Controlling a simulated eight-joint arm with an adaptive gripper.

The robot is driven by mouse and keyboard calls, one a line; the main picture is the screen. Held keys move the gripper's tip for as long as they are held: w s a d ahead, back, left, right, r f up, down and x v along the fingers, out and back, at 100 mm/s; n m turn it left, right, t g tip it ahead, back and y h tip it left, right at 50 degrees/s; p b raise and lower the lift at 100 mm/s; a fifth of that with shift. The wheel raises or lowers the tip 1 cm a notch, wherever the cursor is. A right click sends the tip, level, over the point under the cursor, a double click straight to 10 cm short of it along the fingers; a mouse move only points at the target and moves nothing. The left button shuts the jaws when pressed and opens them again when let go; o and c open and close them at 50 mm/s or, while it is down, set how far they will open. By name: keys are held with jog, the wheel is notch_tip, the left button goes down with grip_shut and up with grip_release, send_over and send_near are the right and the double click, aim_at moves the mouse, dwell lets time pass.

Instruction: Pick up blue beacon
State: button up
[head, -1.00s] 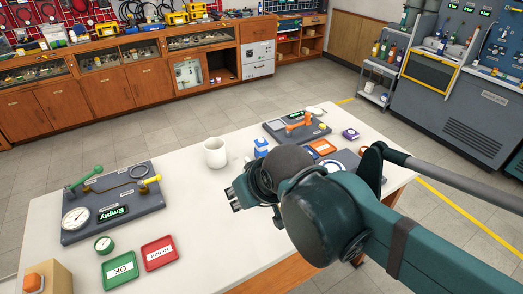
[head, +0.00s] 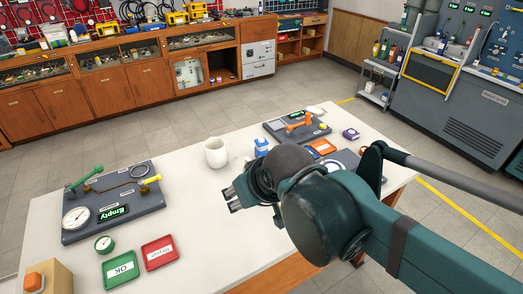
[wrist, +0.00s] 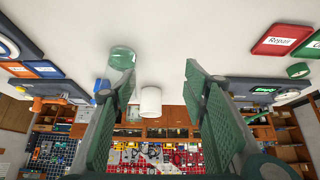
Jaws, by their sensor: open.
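A small blue object with a pale part (head: 261,147) stands on the table right of the white mug (head: 215,152); it may be the blue beacon, but it is too small to be sure. In the wrist view a blue shape (wrist: 101,87) shows beside the left finger, partly hidden by it. My gripper (head: 233,197) is open and empty above the table. In the wrist view its two green pads (wrist: 160,68) stand wide apart, with the mug (wrist: 151,102) showing between them.
A grey panel with a gauge and "Empty" display (head: 145,205) is at left, with green (head: 121,283) and red (head: 160,264) trays in front. A second panel with an orange part (head: 275,128) is at the back right. The table between is mostly clear.

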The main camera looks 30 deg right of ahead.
jog(key=w+d+r+n+g+p, duration=0.2)
jog(key=w+d+r+n+p, duration=0.15)
jog(key=w+p, duration=0.2)
jog(key=w+d+r+n+g+p, duration=0.1)
jog(key=w+d+r+n+p, duration=0.3)
jog(key=w, duration=0.3)
jog(key=n+g+p, duration=0.4)
jog(key=n+p, duration=0.5)
jog(key=p, duration=0.2)
send_over(261, 139)
jog(key=f, duration=0.5)
jog(key=shift+s+a+f, duration=0.35)
jog(key=shift+s+a, duration=0.05)
jog(key=shift+w+d+f+n+p, duration=0.25)
jog(key=shift+d+f+n+p, duration=0.1)
jog(key=shift+d+f+p, duration=0.25)
jog(key=shift+a, duration=0.1)
jog(key=shift+f, duration=1.35)
jog(key=shift+f, duration=0.1)
jog(key=shift+f, duration=2.5)
